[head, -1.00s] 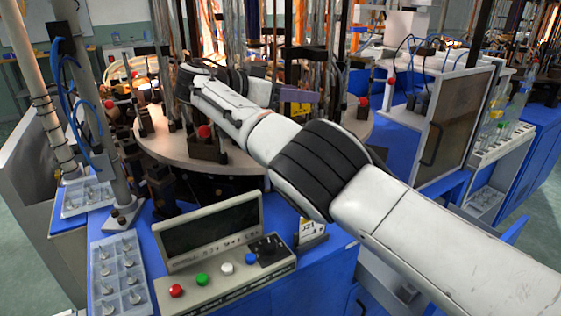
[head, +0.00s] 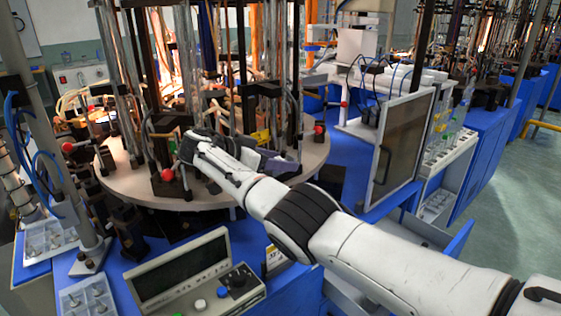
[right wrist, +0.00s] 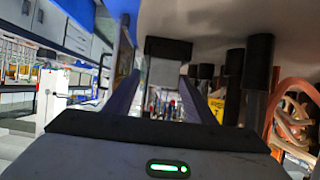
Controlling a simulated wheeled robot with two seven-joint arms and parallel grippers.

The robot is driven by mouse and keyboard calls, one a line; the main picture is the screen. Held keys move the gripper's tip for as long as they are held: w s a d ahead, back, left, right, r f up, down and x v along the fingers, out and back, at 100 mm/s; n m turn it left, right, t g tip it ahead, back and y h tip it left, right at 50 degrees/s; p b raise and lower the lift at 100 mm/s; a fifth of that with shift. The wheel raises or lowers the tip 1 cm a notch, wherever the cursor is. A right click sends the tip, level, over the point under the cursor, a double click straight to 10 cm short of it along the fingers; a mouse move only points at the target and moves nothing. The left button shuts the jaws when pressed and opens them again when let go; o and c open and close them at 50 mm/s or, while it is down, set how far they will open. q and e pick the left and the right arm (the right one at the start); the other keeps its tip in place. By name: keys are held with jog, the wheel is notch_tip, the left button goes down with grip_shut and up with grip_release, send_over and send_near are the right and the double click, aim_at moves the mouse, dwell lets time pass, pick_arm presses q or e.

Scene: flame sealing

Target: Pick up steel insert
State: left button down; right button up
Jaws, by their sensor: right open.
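The small steel inserts (head: 98,291) stand in a pale grey tray (head: 66,297) at the bottom left of the head view, partly cut off by the frame. More small metal pieces stand in a second tray (head: 36,250) at the left edge. My right gripper (head: 285,163) is over the front of the round table, well to the right of both trays. Its dark purple fingers are partly hidden by my wrist. In the right wrist view the fingers (right wrist: 162,92) are apart, with no insert visible between them. My left gripper is out of view.
The round table (head: 120,185) carries posts, tubes and red knobs close to my right wrist. A control panel (head: 190,270) with a screen is in front. A framed dark panel (head: 403,145) stands to the right. A grey post (head: 55,150) rises by the trays.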

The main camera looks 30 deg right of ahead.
jog(key=shift+d+f, duration=0.3)
jog(key=shift+d, duration=0.1)
grip_shut()
jog(key=shift+w+r, duration=0.1)
jog(key=shift+r, duration=0.15)
